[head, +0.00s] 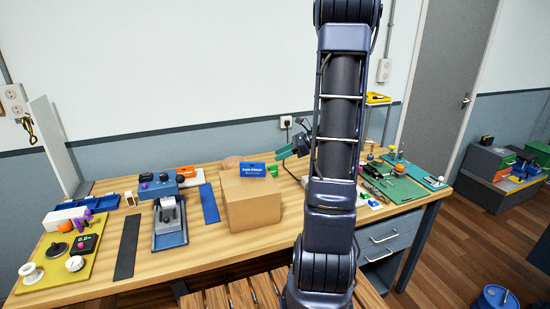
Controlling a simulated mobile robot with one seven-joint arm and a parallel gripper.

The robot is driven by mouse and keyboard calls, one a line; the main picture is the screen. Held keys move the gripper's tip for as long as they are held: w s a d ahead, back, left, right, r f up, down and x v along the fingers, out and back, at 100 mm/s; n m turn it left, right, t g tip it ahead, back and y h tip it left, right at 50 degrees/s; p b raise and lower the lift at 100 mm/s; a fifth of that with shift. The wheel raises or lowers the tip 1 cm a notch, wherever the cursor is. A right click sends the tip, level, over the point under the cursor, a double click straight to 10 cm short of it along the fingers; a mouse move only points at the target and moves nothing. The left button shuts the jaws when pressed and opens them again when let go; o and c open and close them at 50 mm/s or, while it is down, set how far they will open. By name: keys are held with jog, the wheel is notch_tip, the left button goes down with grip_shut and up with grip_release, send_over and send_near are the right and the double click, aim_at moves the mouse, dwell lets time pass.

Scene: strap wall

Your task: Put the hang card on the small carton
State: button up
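The small carton (250,204) is a plain brown cardboard box standing upright near the middle of the wooden bench. A blue card with white lettering (252,169), which looks like the hang card, shows upright at the carton's top. It appears to rest on the top face, though its lower edge is too small to make out clearly.
A blue-grey press (167,213) and a yellow mat (60,251) with several parts are on the left. Flat dark and blue strips lie beside the press. A green mat (400,187) with tools is on the right. Bare bench (220,246) lies in front of the carton.

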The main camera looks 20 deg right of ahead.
jog(key=s+a+r+n+h, duration=0.4)
jog(key=s+r+n+h, duration=0.1)
jog(key=s+n, duration=0.5)
jog(key=s+a+r+n+h, duration=0.3)
jog(key=s+r+n+h, duration=0.3)
jog(key=s+n, duration=0.5)
jog(key=shift+s+a+r+n, duration=0.35)
jog(key=shift+r+n, duration=0.15)
jog(key=shift+n, duration=0.3)
